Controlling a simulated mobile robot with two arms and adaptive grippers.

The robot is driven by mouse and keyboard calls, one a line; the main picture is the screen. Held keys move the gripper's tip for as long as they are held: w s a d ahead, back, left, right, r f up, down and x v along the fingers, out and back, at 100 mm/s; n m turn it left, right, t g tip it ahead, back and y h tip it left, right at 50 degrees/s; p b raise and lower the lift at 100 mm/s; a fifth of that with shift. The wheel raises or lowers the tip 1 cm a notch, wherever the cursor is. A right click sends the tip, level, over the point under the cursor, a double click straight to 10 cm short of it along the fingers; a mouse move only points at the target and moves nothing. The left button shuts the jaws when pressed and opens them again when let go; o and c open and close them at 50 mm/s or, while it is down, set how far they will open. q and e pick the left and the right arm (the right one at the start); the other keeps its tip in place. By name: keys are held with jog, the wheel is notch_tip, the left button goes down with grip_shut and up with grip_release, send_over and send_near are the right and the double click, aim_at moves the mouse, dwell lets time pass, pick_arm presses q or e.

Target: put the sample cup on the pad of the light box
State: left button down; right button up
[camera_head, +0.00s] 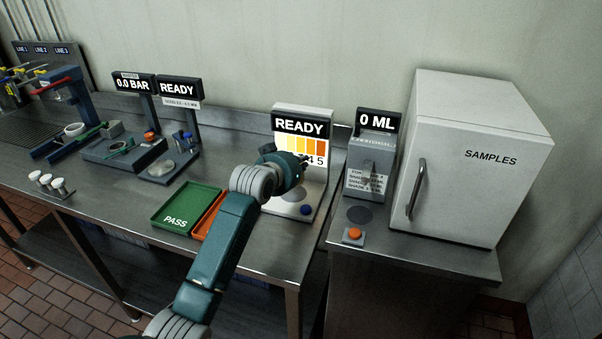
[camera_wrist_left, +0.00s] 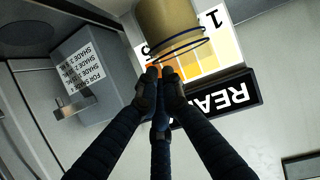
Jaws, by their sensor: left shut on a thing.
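The light box (camera_head: 322,190) stands at the bench's right end. Its sign reads READY above a yellow-to-orange shade chart, and a pale round pad (camera_head: 296,194) and a blue button (camera_head: 306,210) are on its base. My left gripper (camera_head: 303,160) is in front of the chart, above the pad. In the left wrist view my left gripper (camera_wrist_left: 160,74) is shut on the sample cup (camera_wrist_left: 168,25), a tan cylinder with dark blue rings. The chart (camera_wrist_left: 225,50) shows behind it. In the head view the arm and gripper hide the cup. My right gripper is not in view.
A green PASS tray (camera_head: 187,207) and an orange tray (camera_head: 207,215) lie left of my arm. A 0 ML dispenser (camera_head: 368,170), an orange button (camera_head: 353,234) and the SAMPLES fridge (camera_head: 470,160) stand to the right. Other test stations fill the bench's left.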

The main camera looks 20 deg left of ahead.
pick_arm(q)
notch_tip(320, 180, down, 4)
jog(key=shift+f+p, duration=0.2)
jog(key=shift+p, duration=0.15)
jog(key=shift+f, duration=0.15)
jog(key=c, duration=1.9)
grip_release()
jog(key=shift+f, duration=0.1)
jog(key=shift+c, duration=0.2)
